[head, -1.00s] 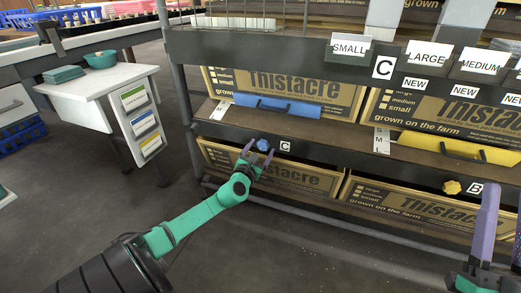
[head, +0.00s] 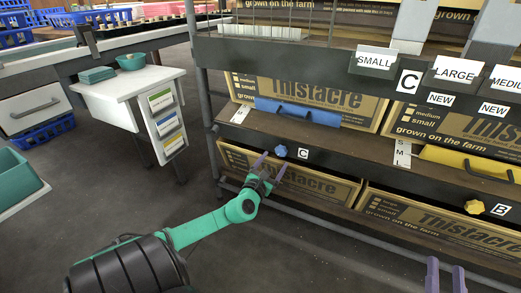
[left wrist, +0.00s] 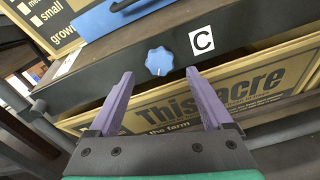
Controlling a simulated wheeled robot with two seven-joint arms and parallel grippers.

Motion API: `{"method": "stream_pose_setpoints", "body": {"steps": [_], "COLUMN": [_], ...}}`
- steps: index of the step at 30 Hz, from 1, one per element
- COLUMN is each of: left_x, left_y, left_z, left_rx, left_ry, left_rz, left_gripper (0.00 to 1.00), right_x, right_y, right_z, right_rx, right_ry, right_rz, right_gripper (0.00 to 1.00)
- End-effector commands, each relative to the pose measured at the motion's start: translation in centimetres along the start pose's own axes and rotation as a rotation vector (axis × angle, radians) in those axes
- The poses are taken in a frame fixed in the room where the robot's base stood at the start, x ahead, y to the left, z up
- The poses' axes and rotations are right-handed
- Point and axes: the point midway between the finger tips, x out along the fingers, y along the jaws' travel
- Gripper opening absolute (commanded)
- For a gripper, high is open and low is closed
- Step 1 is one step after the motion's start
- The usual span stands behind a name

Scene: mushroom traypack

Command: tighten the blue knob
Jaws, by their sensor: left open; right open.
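The blue knob (head: 281,151) is on the dark front edge of the shelf, left of a white C label (head: 303,154). In the left wrist view the blue knob (left wrist: 159,61) is a scalloped disc facing the camera, just beyond and between the fingertips. My left gripper (head: 271,162) is open and empty, just below and left of the knob in the head view, apart from it. Its two purple fingers also show in the left wrist view (left wrist: 160,75). My right gripper (head: 445,265) is open and empty at the bottom right, far from the knob.
A yellow knob (head: 474,207) sits further right, by a B label. Cardboard boxes (head: 290,180) stand on the shelves above and below the knob's edge. A blue piece with a handle (head: 298,112) lies above the knob.

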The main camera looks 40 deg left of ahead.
Motion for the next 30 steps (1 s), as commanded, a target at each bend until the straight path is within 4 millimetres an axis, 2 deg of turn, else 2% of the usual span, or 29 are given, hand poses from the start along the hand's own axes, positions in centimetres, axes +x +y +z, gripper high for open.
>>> {"method": "stream_pose_setpoints", "body": {"steps": [3,12,21,24,27,30], "left_x": [-1.1,-3.8,-6.5,-7.4,-9.1,-9.8], "left_y": [0.0,0.0,0.0,0.0,0.0,0.0], "left_z": [0.1,0.1,0.1,0.1,0.1,0.1], "left_rx": [0.0,0.0,0.0,0.001,0.001,0.0], "left_ry": [0.001,0.002,0.003,0.003,0.003,0.001], "left_rz": [-0.001,-0.002,-0.001,-0.003,-0.002,-0.001], "left_gripper": [0.83,0.83,0.83,0.83,0.83,0.83], "right_x": [-1.7,-7.3,-14.3,-16.1,-16.1,-16.3], "right_y": [0.0,-0.6,-2.0,-2.4,-2.6,-2.7], "right_z": [3.2,10.5,16.3,17.3,16.9,17.0], "right_rx": [0.027,0.1,0.171,0.188,0.188,0.189], "right_ry": [-0.104,-0.353,-0.588,-0.645,-0.659,-0.67], "right_rz": [0.014,0.047,0.074,0.08,0.077,0.077], "right_gripper": [0.5,0.5,0.5,0.5,0.5,0.5]}}
